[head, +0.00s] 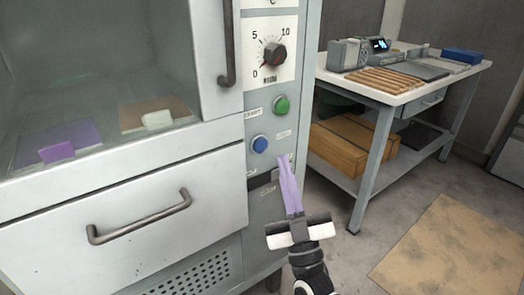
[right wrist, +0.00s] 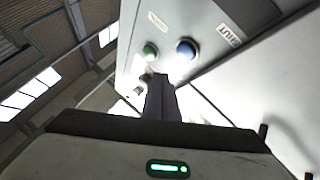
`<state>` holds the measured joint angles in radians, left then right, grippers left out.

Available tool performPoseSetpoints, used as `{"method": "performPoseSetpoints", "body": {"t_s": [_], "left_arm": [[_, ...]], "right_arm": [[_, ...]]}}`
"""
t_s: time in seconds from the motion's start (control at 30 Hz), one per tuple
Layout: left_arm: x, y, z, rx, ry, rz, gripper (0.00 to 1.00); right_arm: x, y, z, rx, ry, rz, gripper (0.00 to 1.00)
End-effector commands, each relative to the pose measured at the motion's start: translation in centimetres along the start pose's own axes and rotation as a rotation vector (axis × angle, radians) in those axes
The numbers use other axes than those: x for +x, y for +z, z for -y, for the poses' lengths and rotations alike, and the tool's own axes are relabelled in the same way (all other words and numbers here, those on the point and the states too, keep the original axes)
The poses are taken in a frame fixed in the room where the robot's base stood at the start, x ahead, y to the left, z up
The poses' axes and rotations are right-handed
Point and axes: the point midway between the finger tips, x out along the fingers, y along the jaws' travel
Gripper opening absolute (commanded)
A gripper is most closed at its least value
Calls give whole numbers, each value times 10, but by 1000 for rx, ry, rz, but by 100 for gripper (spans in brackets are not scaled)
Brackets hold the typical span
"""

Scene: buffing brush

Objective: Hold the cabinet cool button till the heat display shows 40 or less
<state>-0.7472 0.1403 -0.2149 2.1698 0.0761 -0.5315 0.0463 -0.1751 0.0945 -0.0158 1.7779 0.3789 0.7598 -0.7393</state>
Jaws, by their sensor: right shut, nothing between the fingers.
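The cabinet (head: 225,165) stands at the left with a control strip on its right side. A green button (head: 281,105) and a blue button (head: 259,144) sit on that strip, with small labels I cannot read well in the head view. Both also show in the right wrist view, green (right wrist: 149,51) and blue (right wrist: 187,50). I cannot tell which is the cool button, and I see no readable heat display on the cabinet. My right gripper (head: 285,160) is shut and empty, its tips just below and right of the blue button, seemingly apart from it. My left gripper is out of view.
A dial (head: 273,54) and a vertical handle (head: 228,45) are above the buttons. A drawer with a handle (head: 140,220) is at the lower left. A table (head: 410,97) at the right bears a device with a small lit screen (head: 380,44).

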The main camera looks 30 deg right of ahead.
Motion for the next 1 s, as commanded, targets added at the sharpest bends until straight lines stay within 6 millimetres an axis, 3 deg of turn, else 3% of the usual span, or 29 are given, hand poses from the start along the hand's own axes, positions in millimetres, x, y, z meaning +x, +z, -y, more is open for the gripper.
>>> {"method": "performPoseSetpoints", "body": {"t_s": [0.4,0.6,1.0], "left_arm": [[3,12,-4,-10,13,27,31],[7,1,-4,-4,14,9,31],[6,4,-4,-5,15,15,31]], "right_arm": [[27,21,20,1,0,1,0],[29,21,21,1,0,1,0],[29,21,21,1,-1,1,0]]}}
